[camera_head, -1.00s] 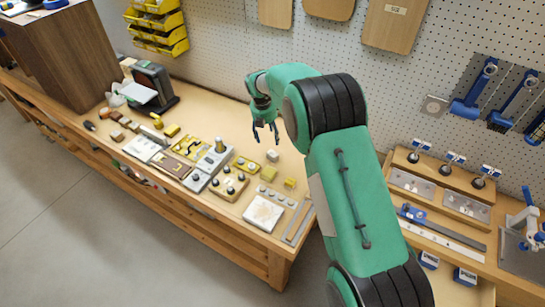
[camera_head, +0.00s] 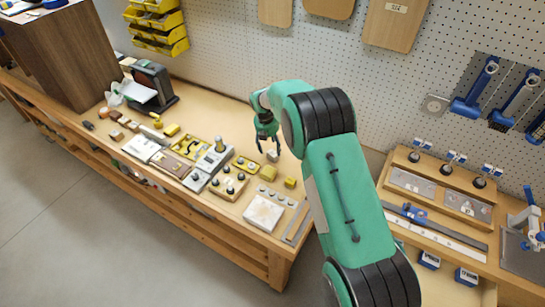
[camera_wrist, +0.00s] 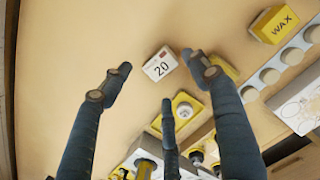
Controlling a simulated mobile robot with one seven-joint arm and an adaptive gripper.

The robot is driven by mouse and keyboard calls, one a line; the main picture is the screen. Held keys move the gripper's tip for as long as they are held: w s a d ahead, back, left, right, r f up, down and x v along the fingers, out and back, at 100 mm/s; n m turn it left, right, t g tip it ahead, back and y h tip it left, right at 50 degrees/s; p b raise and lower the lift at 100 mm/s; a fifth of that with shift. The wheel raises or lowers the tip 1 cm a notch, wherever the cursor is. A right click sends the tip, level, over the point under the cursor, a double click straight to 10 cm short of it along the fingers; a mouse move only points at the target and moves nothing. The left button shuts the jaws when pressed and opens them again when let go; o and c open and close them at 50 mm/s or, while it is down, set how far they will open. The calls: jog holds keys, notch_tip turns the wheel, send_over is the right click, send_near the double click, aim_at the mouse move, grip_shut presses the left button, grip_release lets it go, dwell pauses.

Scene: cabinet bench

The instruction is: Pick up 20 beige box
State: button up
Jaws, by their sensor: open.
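The beige box marked 20 (camera_wrist: 160,64) lies on the bench top in the wrist view, between and just beyond my spread fingertips. In the head view the small pale box (camera_head: 272,155) sits right below my gripper (camera_head: 266,141). In the wrist view my gripper (camera_wrist: 162,88) has its dark fingers spread apart, with nothing between them. The fingers appear to be above the bench and not touching the box. The gap in height is hard to judge.
A yellow WAX box (camera_wrist: 274,25) lies to the right, beside a strip with round discs (camera_wrist: 269,76). A yellow tray with knobs (camera_wrist: 178,112) is close to the fingers. A white slab (camera_head: 263,213) lies near the front edge. Bare bench lies left of the box.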

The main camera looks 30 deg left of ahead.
aim_at(272, 152)
jog(key=shift+f, duration=0.15)
jog(key=shift+w+d+f+b, duration=0.1)
jog(key=shift+w+f+b, duration=0.15)
jog(key=shift+f, duration=1.05)
jog(key=shift+w+d+f+b, duration=0.1)
jog(key=shift+w+f, duration=0.15)
jog(key=shift+f, duration=1)
jog(key=c, duration=1.4)
